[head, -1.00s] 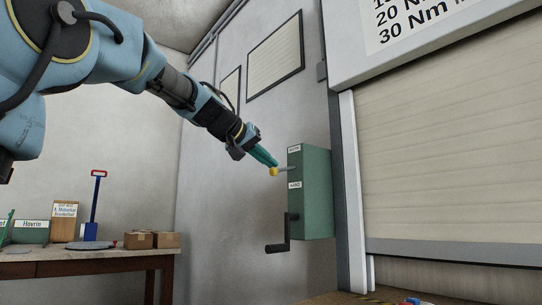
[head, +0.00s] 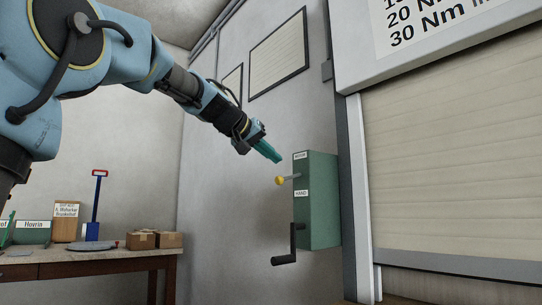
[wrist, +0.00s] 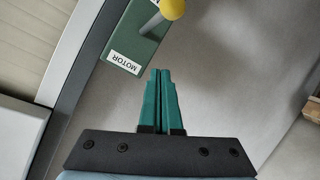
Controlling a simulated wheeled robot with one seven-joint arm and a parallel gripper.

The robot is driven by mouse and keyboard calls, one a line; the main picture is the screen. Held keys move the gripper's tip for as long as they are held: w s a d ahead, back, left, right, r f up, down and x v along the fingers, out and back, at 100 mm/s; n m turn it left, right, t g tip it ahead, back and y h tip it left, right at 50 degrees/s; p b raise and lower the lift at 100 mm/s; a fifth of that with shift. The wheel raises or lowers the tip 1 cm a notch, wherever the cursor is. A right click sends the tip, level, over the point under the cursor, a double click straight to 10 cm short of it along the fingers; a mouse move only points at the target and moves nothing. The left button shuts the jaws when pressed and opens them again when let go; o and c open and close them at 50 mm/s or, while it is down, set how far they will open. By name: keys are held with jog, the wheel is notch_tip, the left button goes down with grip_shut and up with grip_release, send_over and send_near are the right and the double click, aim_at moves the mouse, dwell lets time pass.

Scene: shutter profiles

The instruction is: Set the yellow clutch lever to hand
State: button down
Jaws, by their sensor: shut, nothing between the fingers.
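The yellow clutch lever knob (head: 280,181) is on a short grey rod that sticks out of the green box (head: 318,200) on the wall. In the head view the lever stands between the MOTOR label (head: 300,156) above and the HAND label (head: 301,193) below. My gripper (head: 277,158) is shut and empty, a little above the knob and apart from it. In the wrist view the shut fingertips (wrist: 160,72) point toward the box, with the knob (wrist: 172,8) at the top edge and the MOTOR label (wrist: 124,63) nearer.
A black crank handle (head: 288,257) hangs on the box below the HAND label. A roller shutter (head: 450,170) stands to the right. A workbench (head: 100,262) with cartons and tools is at the left. The wall left of the box is clear.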

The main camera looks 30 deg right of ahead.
jog(key=v, duration=0.9)
jog(key=shift+s+b, duration=0.2)
jog(key=shift+b, duration=0.25)
jog(key=shift+a+r, duration=0.1)
